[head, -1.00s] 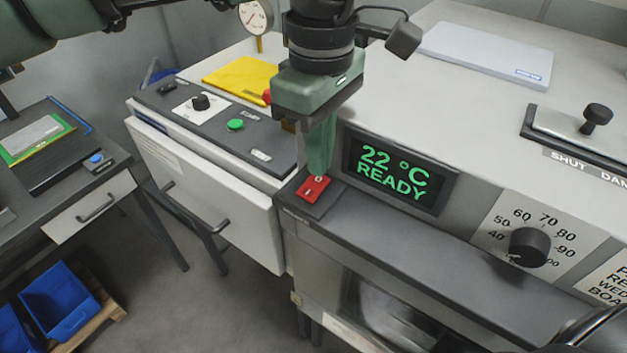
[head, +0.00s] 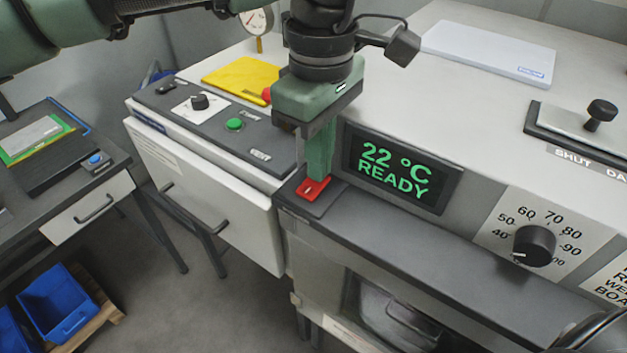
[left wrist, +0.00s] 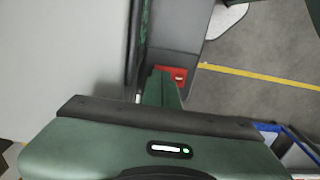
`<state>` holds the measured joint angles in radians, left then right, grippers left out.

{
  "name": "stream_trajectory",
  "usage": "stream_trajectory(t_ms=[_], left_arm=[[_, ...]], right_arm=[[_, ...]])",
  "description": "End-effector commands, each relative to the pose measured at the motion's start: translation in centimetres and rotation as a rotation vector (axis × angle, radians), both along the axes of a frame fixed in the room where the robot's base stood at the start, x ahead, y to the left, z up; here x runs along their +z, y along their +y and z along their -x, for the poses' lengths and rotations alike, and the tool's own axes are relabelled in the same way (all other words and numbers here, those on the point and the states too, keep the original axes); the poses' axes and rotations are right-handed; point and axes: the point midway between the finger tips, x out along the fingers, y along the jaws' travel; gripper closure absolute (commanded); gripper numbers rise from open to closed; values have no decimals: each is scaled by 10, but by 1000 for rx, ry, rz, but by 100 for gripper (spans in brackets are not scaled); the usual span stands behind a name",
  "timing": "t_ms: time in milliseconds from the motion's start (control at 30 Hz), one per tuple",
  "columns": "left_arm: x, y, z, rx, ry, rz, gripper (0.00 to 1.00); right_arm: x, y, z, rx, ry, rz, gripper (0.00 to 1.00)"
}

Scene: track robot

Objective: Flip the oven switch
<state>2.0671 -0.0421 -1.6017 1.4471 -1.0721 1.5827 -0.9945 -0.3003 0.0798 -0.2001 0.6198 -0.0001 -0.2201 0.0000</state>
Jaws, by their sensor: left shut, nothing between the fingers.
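The red oven switch (head: 312,190) sits on a dark plate on the ledge at the left end of the oven front, beside the display. My left gripper (head: 318,177) points down with its fingers together and empty. Its fingertips are at the back part of the switch and hide some of it; whether they press on it I cannot tell. In the left wrist view the red switch (left wrist: 179,74) shows just past the green fingers (left wrist: 164,85). The oven display (head: 390,168) reads 22 °C READY. My right gripper is not in view.
A temperature dial (head: 534,246) is on the oven front to the right. A left-hand cabinet has a green button (head: 234,124) and a black knob (head: 199,102). A yellow folder (head: 240,73) lies behind it.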

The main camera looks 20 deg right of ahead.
Motion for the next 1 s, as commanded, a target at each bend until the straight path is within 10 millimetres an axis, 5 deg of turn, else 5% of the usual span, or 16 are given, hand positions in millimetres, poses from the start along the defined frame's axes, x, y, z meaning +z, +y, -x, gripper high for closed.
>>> stream_trajectory(t_ms=[467,1000], left_arm=[[-1,0,0,0,0,0,100],[41,0,0,0,-1,1,100]], right_arm=[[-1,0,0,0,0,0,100],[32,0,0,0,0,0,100]])
